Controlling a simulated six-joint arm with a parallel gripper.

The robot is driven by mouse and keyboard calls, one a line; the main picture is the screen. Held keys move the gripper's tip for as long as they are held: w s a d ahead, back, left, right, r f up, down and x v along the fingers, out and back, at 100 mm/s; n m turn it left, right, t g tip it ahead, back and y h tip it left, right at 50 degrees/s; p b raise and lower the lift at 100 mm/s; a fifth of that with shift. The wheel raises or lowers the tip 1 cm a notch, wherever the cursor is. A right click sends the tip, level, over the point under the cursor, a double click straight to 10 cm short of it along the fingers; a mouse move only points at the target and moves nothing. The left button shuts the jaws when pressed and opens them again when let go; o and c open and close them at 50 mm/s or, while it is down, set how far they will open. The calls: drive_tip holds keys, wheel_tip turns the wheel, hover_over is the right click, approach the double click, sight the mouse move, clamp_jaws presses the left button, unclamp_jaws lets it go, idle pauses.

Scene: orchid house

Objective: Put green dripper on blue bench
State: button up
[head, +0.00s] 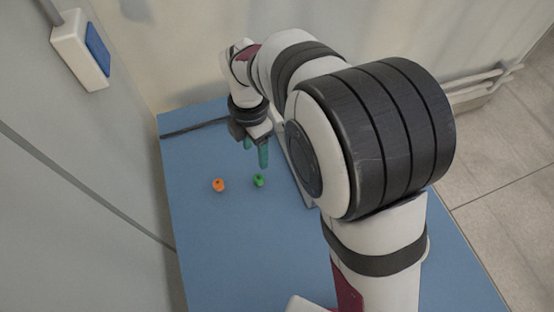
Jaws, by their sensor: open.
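The green dripper (259,181) is a small knobbed piece that stands on the blue bench (205,240). My gripper (255,156) has teal fingers, is open and holds nothing. Its fingertips show just above the green dripper in the picture, apart from it. How high they are over the bench I cannot tell.
An orange dripper (218,185) stands on the bench to the left of the green one. A grey wall with a white box and blue panel (84,48) runs along the left. The bench's front left part is clear. My arm hides much of its right side.

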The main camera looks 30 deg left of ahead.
drive_tip(key=s+d+r+m, duration=0.2)
drive_tip(key=d+r+m, duration=0.2)
drive_tip(key=d+m, duration=0.5)
drive_tip(key=s+d+r+m, duration=0.2)
drive_tip(key=d+r+m, duration=0.2)
drive_tip(key=d+m, duration=0.6)
drive_tip(key=s+d+m+y, duration=0.1)
drive_tip(key=s+d+m, duration=0.7)
drive_tip(key=m, duration=0.9)
drive_tip(key=s, duration=0.2)
drive_tip(key=shift+s+f+y, duration=0.2)
drive_tip(key=shift+s+y, duration=0.2)
